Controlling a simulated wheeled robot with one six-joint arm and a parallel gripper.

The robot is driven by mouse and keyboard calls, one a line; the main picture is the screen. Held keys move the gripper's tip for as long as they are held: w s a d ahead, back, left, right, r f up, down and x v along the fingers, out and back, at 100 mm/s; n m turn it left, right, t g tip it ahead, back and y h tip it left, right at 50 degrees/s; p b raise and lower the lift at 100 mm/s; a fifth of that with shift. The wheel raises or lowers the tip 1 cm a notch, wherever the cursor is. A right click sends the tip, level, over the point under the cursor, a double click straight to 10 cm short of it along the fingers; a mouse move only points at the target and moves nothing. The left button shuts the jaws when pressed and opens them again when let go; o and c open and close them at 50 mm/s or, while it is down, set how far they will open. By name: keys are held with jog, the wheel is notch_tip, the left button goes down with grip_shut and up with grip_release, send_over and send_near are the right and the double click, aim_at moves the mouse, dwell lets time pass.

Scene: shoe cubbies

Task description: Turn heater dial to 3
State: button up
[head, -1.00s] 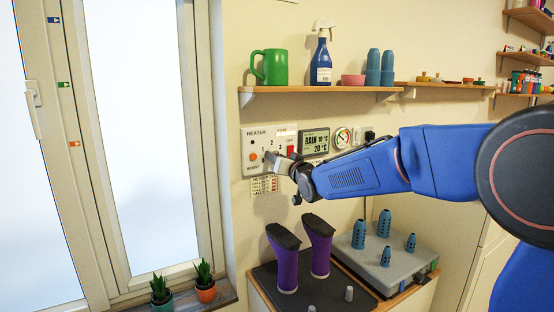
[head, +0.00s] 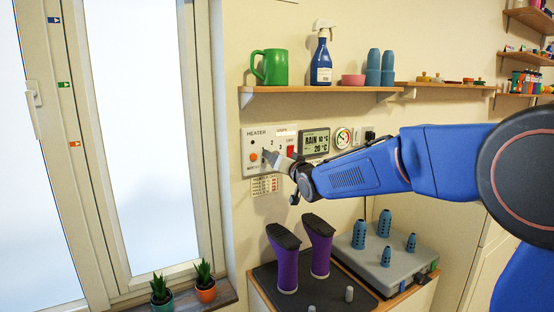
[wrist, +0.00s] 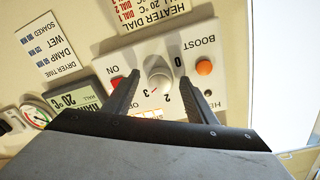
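The heater panel (head: 250,140) is on the wall under the shelf. Its round grey dial (wrist: 159,75) shows in the wrist view, with 0, 2 and 3 readable around it. A small red mark at the dial's edge lies close to the 3. My gripper (wrist: 158,84) is at the panel with one finger on each side of the dial. The fingers look open, with gaps between them and the dial. In the head view my gripper (head: 268,155) partly covers the dial, and its setting cannot be read there.
An orange boost button (wrist: 204,68) and a red switch (wrist: 117,83) flank the dial. The shelf (head: 320,91) above holds a green mug and a spray bottle. Purple boots (head: 285,262) stand below.

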jog(key=v, duration=1.7)
jog(key=shift+s, duration=0.2)
jog(key=shift+d, duration=0.15)
